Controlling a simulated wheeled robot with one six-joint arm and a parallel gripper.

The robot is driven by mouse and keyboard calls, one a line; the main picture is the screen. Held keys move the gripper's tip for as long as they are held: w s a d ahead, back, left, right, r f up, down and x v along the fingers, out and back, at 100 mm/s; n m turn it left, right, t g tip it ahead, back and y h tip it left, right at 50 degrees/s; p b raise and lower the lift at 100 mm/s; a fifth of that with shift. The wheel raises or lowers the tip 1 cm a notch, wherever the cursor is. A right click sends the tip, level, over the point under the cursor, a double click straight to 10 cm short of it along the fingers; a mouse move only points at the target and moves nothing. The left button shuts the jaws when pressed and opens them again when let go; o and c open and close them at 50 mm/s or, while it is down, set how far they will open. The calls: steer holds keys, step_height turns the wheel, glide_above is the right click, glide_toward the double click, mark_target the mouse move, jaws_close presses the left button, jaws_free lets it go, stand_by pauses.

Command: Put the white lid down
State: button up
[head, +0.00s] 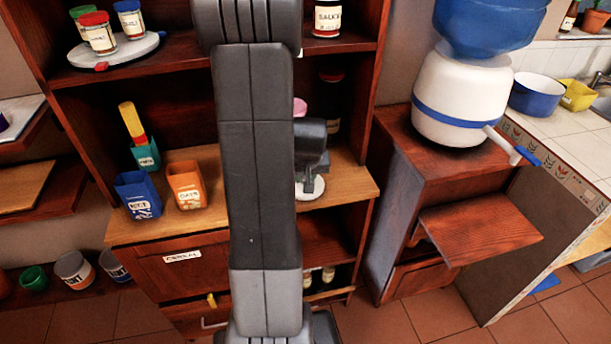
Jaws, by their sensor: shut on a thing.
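A white round lid (315,190) shows just right of my arm, at the level of the wooden counter of the shelf unit. Its left part is hidden behind my arm. My gripper (309,184) points down at the lid and is shut on it. Only part of the gripper shows. I cannot tell whether the lid touches the counter (345,183) or is held slightly above it.
A blue canister (138,196) and an orange canister (186,186) stand on the counter's left, with a teal container (145,154) behind. The counter's right end is clear. A white-and-blue dispenser (463,95) stands on the cabinet at right. A shelf (350,47) overhangs the counter.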

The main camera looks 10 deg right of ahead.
steer(key=shift+f, duration=0.25)
steer(key=o, duration=0.9)
steer(key=shift+r, duration=0.1)
steer(key=shift+o, duration=0.2)
steer(key=shift+r, duration=0.55)
steer(key=v, duration=1.1)
steer(key=shift+s+p, duration=0.25)
steer(key=shift+p, duration=0.05)
